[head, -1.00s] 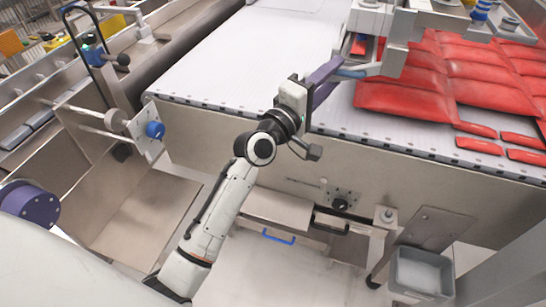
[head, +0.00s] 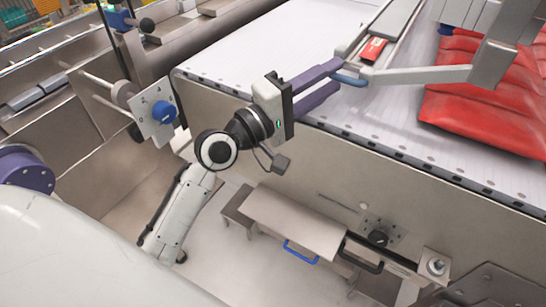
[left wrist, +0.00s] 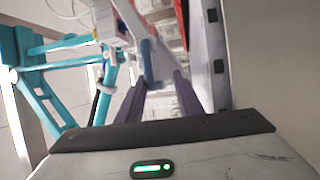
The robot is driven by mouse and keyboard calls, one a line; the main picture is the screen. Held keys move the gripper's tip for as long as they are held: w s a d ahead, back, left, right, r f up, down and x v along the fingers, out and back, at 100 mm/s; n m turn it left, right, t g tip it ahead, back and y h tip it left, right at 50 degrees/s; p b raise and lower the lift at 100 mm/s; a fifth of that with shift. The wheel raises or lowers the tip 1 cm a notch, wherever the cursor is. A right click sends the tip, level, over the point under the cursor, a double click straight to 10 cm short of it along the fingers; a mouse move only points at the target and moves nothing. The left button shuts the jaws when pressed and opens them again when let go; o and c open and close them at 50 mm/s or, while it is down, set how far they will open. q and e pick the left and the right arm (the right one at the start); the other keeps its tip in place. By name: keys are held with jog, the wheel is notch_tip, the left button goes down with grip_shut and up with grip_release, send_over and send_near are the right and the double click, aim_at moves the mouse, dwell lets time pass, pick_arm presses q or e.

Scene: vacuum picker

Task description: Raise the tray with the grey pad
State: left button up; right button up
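A pale frame (head: 420,76) with a blue handle (head: 349,80) at its near-left end hangs over the white belt. A long flat grey piece (head: 392,22) lies along its far side; I cannot tell surely whether this is the tray's grey pad. My left gripper (head: 338,76) has long purple fingers that are apart, with their tips at the blue handle. In the left wrist view the blue handle (left wrist: 148,66) shows between and beyond the purple fingers (left wrist: 158,98). Whether they touch it is unclear. My right gripper is not in view.
Red packs (head: 485,105) lie on the belt at the right, and a small red pack (head: 374,49) shows by the frame. The belt's metal side wall (head: 300,155) runs below my left gripper. A panel with a blue knob (head: 163,112) stands at the left. The belt's left part is clear.

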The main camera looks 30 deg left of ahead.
pick_arm(q)
jog(key=d+f+b+v, duration=0.1)
jog(key=v, duration=0.9)
notch_tip(320, 180, down, 11)
jog(key=s+m+g+y+p, duration=0.2)
jog(key=m+g+y+p, duration=0.1)
jog(key=m+p, duration=0.2)
jog(key=shift+f+g, duration=0.2)
jog(key=shift+g, duration=0.2)
jog(key=shift+s+d, duration=0.1)
